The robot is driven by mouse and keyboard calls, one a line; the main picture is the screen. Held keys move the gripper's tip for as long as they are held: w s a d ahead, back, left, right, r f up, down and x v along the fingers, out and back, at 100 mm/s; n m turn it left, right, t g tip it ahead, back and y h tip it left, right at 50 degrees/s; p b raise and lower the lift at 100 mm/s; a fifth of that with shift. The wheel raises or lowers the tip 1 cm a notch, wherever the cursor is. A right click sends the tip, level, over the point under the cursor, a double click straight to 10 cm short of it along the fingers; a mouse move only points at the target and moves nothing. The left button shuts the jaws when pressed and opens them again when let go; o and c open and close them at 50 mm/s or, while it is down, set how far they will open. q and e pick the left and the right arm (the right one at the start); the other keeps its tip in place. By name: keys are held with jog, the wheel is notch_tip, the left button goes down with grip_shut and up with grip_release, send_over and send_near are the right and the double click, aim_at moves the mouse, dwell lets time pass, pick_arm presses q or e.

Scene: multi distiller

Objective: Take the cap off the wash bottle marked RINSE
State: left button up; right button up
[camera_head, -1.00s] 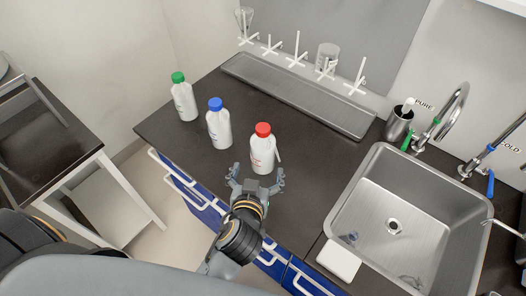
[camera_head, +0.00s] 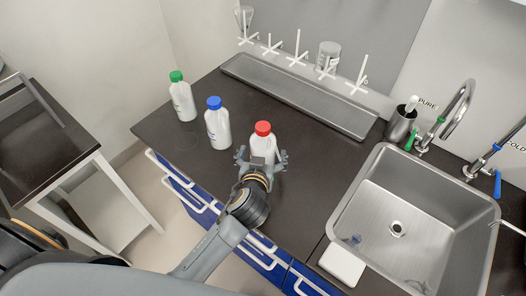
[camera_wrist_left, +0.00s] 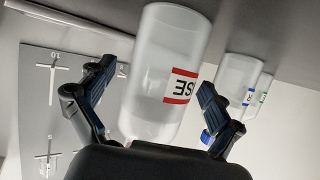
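The white wash bottle with a red cap (camera_head: 263,128) stands upright on the dark counter, nearest of three bottles to the sink. In the left wrist view it appears upside down (camera_wrist_left: 165,60), with a red-banded label (camera_wrist_left: 181,86) showing only the letters "SE". Its cap is hidden there behind the gripper body. My left gripper (camera_head: 262,160) is open, with one finger on each side of the bottle. In the left wrist view its fingers (camera_wrist_left: 153,100) show gaps to the bottle's sides, and I see no grip. My right gripper is not in view.
A blue-capped bottle (camera_head: 218,128) and a green-capped bottle (camera_head: 182,100) stand to the left. A steel drying tray (camera_head: 290,90) with white pegs behind it lies at the back. The steel sink (camera_head: 400,215) is at the right. The counter between bottle and sink is clear.

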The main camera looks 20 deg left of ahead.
aim_at(261, 148)
pick_arm(q)
jog(key=c, duration=0.8)
jog(key=shift+w+r, duration=0.1)
jog(key=shift+r+p, duration=0.5)
jog(key=shift+p, duration=0.05)
jog(key=r+p, duration=0.3)
jog(key=shift+s+r, duration=0.25)
jog(key=shift+s, duration=0.05)
jog(key=s+r+p, duration=0.1)
jog(key=r+p, duration=0.1)
jog(key=s+r+p, duration=0.1)
jog(key=s, duration=0.1)
jog(key=s+r+p, duration=0.1)
jog(key=r+p, duration=0.1)
jog(key=shift+s+a+r+p, duration=0.25)
jog(key=shift+s+r+p, duration=0.05)
jog(key=shift+p, duration=0.05)
jog(key=shift+s+a+r+p, duration=0.15)
jog(key=shift+s+r, duration=0.3)
jog(key=shift+s, duration=1)
jog(key=shift+s+a+r+p, duration=0.15)
jog(key=shift+s+r, duration=0.35)
jog(key=shift+s, duration=0.9)
jog(key=shift+s+a+r+p, duration=0.15)
jog(key=shift+s+r, duration=0.3)
jog(key=shift+s, duration=1)
